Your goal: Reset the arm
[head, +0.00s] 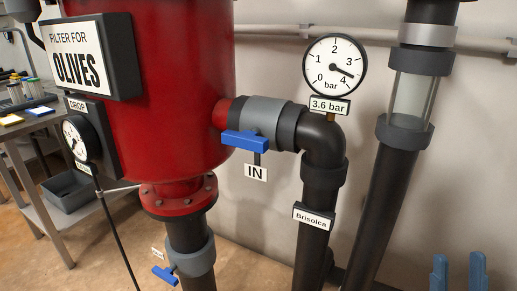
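My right gripper (459,256) shows at the bottom right edge as two blue fingers pointing up. They stand apart with nothing between them, so it is open and empty. The fingers are in front of the pale wall, away from the pipes. The rest of that arm is below the picture. My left gripper is not in view.
A red filter tank (170,90) labelled "FILTER FOR OLIVES" stands at left. A blue "IN" valve handle (246,141) sits by a dark pipe (322,160) under a gauge (335,65) tagged 3.6 bar. A workbench (30,125) is far left.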

